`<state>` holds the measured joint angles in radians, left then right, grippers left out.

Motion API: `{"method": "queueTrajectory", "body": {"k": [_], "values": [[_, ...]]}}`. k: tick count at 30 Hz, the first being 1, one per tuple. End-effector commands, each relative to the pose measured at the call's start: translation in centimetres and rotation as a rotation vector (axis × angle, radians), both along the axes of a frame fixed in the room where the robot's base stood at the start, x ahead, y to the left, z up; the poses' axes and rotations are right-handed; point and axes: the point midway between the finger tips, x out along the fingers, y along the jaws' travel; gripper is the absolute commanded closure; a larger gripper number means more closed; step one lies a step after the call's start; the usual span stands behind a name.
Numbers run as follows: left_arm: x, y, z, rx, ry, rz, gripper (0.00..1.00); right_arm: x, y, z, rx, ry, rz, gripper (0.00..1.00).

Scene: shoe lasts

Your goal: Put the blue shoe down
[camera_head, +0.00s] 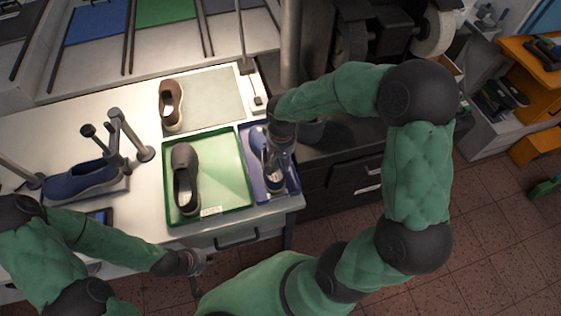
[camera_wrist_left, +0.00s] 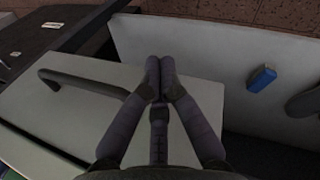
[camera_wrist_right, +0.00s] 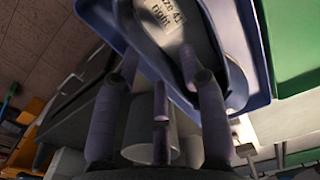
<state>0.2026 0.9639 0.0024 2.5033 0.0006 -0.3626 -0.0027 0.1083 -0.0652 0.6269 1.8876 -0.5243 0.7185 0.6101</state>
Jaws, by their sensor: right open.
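A blue shoe (camera_head: 259,147) lies in the blue tray (camera_head: 289,186) right of the green tray. My right gripper (camera_head: 275,165) is over it and partly hides it. In the right wrist view the gripper (camera_wrist_right: 155,45) is open, and a pale surface (camera_wrist_right: 165,20) with the lettering "size 43 right" shows between its fingers. I cannot tell whether the fingers touch the shoe. A second blue shoe (camera_head: 80,183) sits at the far left of the table. My left gripper (camera_head: 196,270) is off the table's front edge; its fingertips (camera_wrist_left: 160,72) meet with nothing between them.
The green tray (camera_head: 236,190) holds a dark grey shoe (camera_head: 185,178). Metal posts (camera_head: 125,135) stand near the left blue shoe. A blue object (camera_wrist_left: 262,78) lies on the table in the left wrist view.

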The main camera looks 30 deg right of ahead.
Motion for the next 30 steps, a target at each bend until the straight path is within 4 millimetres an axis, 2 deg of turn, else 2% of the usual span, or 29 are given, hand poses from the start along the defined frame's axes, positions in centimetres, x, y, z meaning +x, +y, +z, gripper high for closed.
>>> {"method": "queueTrajectory", "body": {"k": [1, 6, 13, 18, 30], "values": [[0.0, 0.0, 0.5, 0.0, 0.0, 0.0, 1.0, 0.1, 0.0, 1.3, 0.0, -0.004, -0.002, 0.58], [0.0, 0.0, 1.3, 0.0, 0.0, 0.0, 1.0, 0.0, 0.0, 4.9, 0.0, -0.004, 0.0, 0.58], [0.0, 0.0, 2.0, 0.0, 0.0, 0.0, 1.0, 0.0, -0.1, 8.4, 0.0, -0.003, 0.0, 0.58], [0.0, 0.0, 2.2, 0.0, 0.0, 0.0, 1.0, -0.1, -0.1, 9.5, 0.0, 0.0, 0.0, 0.58], [0.0, 0.0, 2.2, 0.0, 0.0, 0.0, 1.0, -0.1, -0.1, 9.7, 0.0, 0.001, -0.001, 0.58]]}}
